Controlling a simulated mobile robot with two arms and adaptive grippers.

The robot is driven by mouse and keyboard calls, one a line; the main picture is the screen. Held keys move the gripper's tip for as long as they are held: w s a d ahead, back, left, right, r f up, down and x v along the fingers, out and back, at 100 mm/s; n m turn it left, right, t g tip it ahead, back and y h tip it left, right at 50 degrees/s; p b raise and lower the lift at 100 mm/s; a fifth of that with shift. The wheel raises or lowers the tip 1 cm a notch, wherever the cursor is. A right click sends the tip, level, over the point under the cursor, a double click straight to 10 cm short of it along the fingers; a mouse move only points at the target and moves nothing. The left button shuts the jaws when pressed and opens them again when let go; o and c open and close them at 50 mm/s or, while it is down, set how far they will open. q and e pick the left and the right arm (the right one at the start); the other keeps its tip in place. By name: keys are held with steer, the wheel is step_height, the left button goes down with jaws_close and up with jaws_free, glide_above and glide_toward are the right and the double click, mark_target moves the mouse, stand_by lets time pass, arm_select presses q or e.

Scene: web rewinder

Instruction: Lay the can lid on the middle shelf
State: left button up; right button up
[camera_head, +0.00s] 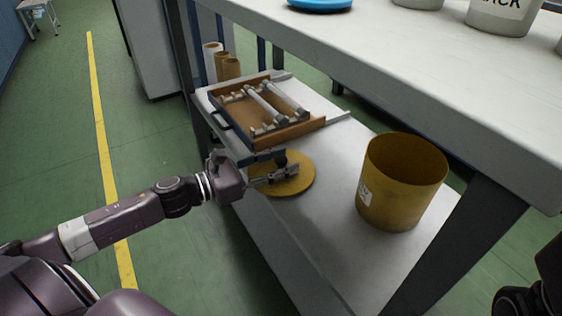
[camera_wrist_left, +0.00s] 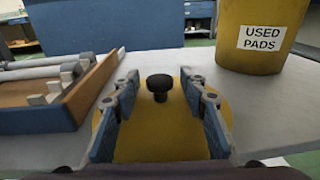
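The can lid (camera_head: 304,182) is a flat yellow disc that appears to lie level on the grey shelf (camera_head: 325,225) under the worktop. It also shows in the left wrist view (camera_wrist_left: 160,140), with a black knob (camera_wrist_left: 159,85) standing up from it. My left gripper (camera_head: 280,165) is low over the lid. In the left wrist view its blue-padded fingers (camera_wrist_left: 160,98) are spread to either side of the knob, with gaps between, and hold nothing. A dark part of my right arm shows at the head view's lower right corner; its gripper cannot be made out.
A yellow can labelled USED PADS (camera_head: 400,185) stands open on the shelf, right of the lid. A wooden tray (camera_head: 290,133) with metal rollers lies behind the lid, close to the gripper. Brown tubes (camera_head: 230,68) stand farther back. The worktop (camera_head: 420,75) overhangs the shelf.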

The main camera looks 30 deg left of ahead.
arm_select(q)
steer(key=v, duration=1.2)
stand_by(0.4)
